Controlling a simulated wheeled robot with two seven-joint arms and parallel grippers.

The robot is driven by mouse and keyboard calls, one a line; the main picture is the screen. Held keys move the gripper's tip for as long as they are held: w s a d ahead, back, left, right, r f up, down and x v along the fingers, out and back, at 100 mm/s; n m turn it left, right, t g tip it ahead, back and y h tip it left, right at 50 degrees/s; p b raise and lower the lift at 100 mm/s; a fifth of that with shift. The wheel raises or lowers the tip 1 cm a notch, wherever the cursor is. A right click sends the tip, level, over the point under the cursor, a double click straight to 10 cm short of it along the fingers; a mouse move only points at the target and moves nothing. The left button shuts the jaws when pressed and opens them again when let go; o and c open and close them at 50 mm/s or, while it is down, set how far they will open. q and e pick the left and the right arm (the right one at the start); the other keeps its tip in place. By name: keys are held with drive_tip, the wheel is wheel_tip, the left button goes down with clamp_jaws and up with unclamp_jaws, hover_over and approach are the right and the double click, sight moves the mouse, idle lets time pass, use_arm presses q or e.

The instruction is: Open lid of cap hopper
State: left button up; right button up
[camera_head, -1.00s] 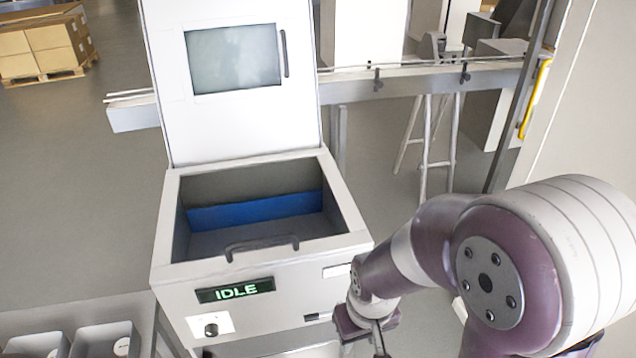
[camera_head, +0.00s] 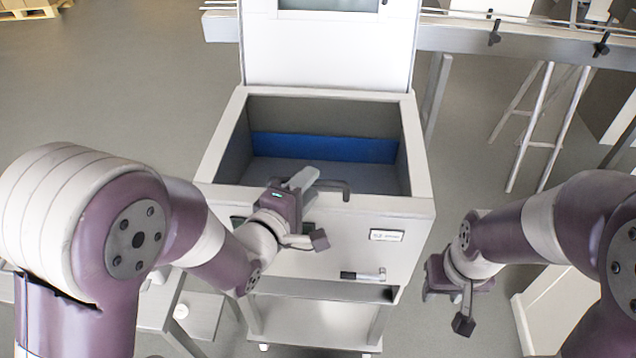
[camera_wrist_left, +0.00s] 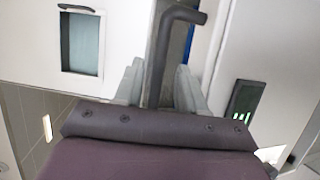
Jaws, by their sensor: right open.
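The cap hopper (camera_head: 424,190) is a white box, open on top, with a blue band inside. Its white lid (camera_head: 330,50) stands upright at the back. A dark bar handle (camera_head: 345,186) is at the front rim. My left gripper (camera_head: 302,180) is at the left part of this handle. In the left wrist view the handle (camera_wrist_left: 158,60) runs between the fingers of my left gripper (camera_wrist_left: 158,90); I cannot tell whether they press on it. My right gripper (camera_head: 460,300) is open and empty, low to the right of the hopper, apart from it.
A metal rail (camera_head: 520,40) runs behind the hopper, with a stool-like stand (camera_head: 540,130) behind right. The green-lit display (camera_wrist_left: 245,100) is by the left gripper. A lower shelf (camera_head: 315,320) sits under the hopper. Floor to the left is open.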

use_arm(q)
drive_tip(key=x, duration=0.3)
drive_tip(key=shift+w+a+r, duration=0.1)
drive_tip(key=shift+w+a, duration=0.05)
drive_tip(key=shift+w+d, duration=0.25)
drive_tip(key=shift+w, duration=0.05)
drive_tip(key=shift+a, duration=0.1)
clamp_jaws()
drive_tip(key=w+r+n+g+p, duration=0.1)
drive_tip(key=w+r+g+p, duration=0.2)
drive_tip(key=r+p, duration=0.7)
drive_tip(key=w+r+n+g+y+p, duration=0.1)
drive_tip(key=w+r+g+p, duration=0.2)
drive_tip(key=p, duration=1.6)
drive_tip(key=shift+w+r+p, duration=0.35)
drive_tip(key=shift+w+r, duration=1.1)
drive_tip(key=shift+r, duration=1.95)
unclamp_jaws()
